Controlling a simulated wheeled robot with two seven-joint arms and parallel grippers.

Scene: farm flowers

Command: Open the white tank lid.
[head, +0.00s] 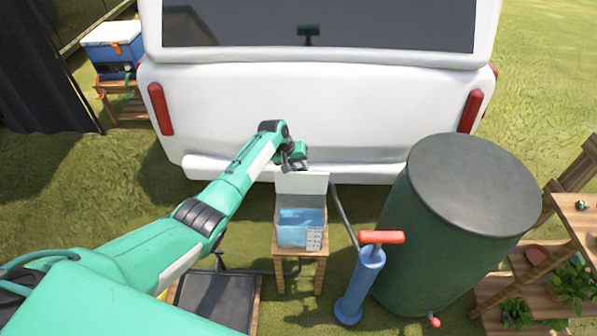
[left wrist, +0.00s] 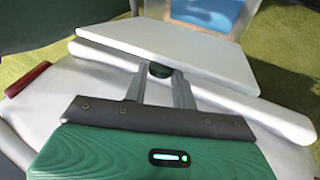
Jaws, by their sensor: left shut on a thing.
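The white tank (head: 290,240), with blue water inside, stands on a small wooden stool behind the white van. Its white lid (head: 302,183) stands raised, roughly upright, at the tank's back edge, leaving the top open. My left gripper (head: 293,166) is at the upper edge of the lid, on the van side. In the left wrist view the lid (left wrist: 170,45) is a flat white panel in front of the fingers (left wrist: 160,85). They are shut on its small dark green knob (left wrist: 159,70). My right gripper is not in view.
The van's rear bumper (head: 230,172) is close behind the lid. A blue hand pump (head: 362,285) with a red handle and a large green barrel (head: 450,230) stand to the right of the tank. A dark tray (head: 215,300) is at the lower left.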

